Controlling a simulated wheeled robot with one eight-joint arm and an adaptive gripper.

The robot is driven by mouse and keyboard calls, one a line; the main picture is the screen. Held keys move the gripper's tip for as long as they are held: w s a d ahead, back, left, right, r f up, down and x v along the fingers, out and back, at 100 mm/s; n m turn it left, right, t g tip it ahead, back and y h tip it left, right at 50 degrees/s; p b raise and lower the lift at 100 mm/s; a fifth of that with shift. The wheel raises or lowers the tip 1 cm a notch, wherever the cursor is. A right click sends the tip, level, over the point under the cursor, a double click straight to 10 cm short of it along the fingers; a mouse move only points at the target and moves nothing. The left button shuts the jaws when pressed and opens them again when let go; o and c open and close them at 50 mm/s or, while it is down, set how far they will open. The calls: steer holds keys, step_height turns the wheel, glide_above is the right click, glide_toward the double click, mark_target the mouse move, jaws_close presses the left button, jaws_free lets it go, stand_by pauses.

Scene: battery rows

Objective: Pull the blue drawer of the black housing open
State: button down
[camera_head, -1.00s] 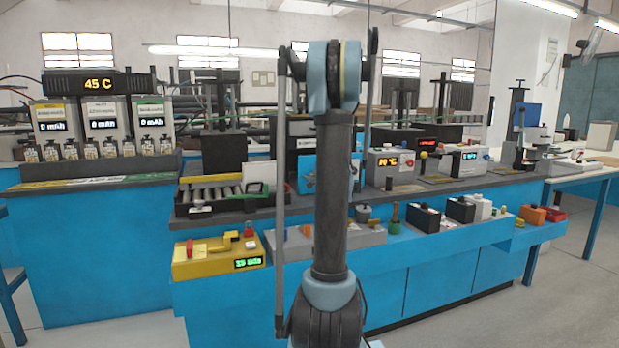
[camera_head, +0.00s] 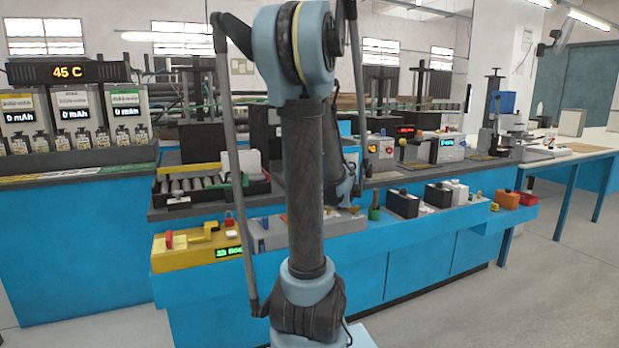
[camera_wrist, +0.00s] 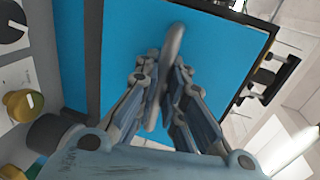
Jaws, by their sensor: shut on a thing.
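In the wrist view the blue drawer (camera_wrist: 119,58) fills the middle as a flat blue front with a dark edge. A grey handle (camera_wrist: 173,42) stands out from it. My gripper (camera_wrist: 160,88) is shut on this handle, with a finger on each side. The black housing (camera_wrist: 86,55) shows only as a dark strip at the panel's left. I cannot tell how far the drawer stands out from it. In the head view my own arm hides the gripper and most of the housing.
In the wrist view a grey panel with a black knob (camera_wrist: 12,27) and a yellow knob (camera_wrist: 19,104) lies close at left. In the head view a yellow box (camera_head: 197,246) and several small dark boxes stand on the front ledge. The floor (camera_head: 545,285) at right is clear.

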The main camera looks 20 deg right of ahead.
steer(key=c, duration=1.7)
jaws_free()
steer(key=shift+f, duration=0.1)
steer(key=shift+v, duration=5.9)
steer(key=shift+a, duration=0.1)
